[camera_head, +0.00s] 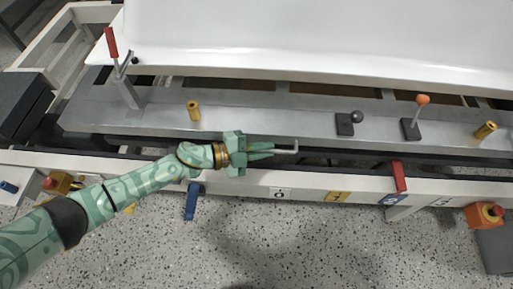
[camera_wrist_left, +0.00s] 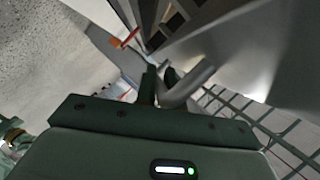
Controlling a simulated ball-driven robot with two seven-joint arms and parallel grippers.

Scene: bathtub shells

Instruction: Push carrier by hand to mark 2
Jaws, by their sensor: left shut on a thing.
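The carrier (camera_head: 250,118) is a long grey metal frame with a white bathtub shell (camera_head: 320,35) on it. A light grey bent bar handle (camera_head: 291,149) is at its near side. My left gripper (camera_head: 270,150) is shut on this handle, over the near rail. In the left wrist view, the handle (camera_wrist_left: 190,86) passes by the gripper's fingers (camera_wrist_left: 157,88). Small mark plates sit on the front rail: a white one (camera_head: 280,193), a yellow one (camera_head: 338,197) and a blue one (camera_head: 389,200). Their signs are too small to read surely. My right gripper is not in view.
On the carrier are a red-handled clamp (camera_head: 112,43), brass pins (camera_head: 194,111), a black-knobbed lever (camera_head: 348,122) and an orange-knobbed lever (camera_head: 415,118). A red tab (camera_head: 399,176) stands at the rail. A red button box (camera_head: 485,215) is at the right. Speckled floor lies in front.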

